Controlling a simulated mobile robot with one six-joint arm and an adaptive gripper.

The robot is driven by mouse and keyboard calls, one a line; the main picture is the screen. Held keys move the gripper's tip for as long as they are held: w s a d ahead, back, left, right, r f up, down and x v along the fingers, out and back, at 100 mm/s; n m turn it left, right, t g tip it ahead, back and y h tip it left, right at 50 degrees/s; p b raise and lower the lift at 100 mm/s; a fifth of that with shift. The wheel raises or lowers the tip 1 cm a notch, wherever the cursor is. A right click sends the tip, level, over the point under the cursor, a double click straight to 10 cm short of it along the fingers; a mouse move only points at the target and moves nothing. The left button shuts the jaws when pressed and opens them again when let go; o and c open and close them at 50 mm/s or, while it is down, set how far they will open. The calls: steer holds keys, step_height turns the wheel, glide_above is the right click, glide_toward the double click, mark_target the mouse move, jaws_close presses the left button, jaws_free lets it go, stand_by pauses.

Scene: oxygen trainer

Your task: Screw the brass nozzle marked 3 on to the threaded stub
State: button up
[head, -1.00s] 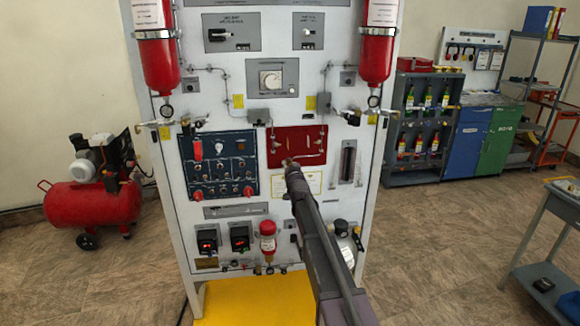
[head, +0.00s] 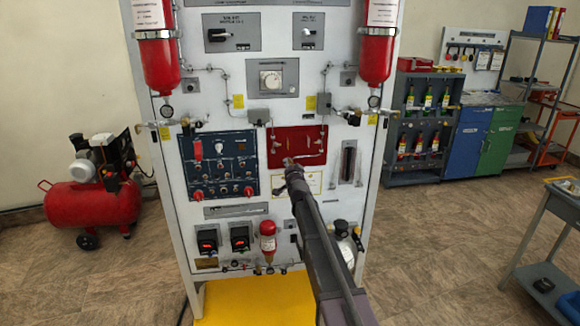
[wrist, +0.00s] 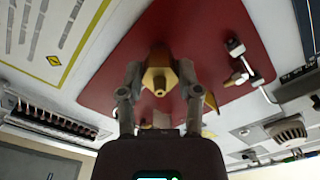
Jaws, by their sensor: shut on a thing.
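My gripper (wrist: 160,95) is shut on the brass nozzle (wrist: 158,75), which sits between both fingers in the wrist view. The nozzle has a hexagonal body and its small holed end faces the camera. No number can be read on it. Behind it is the red panel (wrist: 105,82), which also shows in the head view (head: 310,137). In the head view my gripper (head: 288,162) is at the lower left part of that panel. The threaded stub is hidden behind the nozzle and gripper, so I cannot tell whether the two touch.
A thin metal pipe with fittings (wrist: 240,60) stands out from the red panel beside the gripper. A blue panel (head: 217,165) with a red lever and knobs is to the left. A flow gauge (head: 347,162) is to the right.

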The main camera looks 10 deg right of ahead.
steer(key=shift+m, duration=0.3)
steer(key=shift+m, duration=0.3)
steer(key=o, duration=1.1)
steer(key=shift+c, duration=0.2)
steer(key=shift+s, duration=0.15)
steer(key=s, duration=0.3)
steer(key=shift+s, duration=0.25)
steer(key=shift+n, duration=1.8)
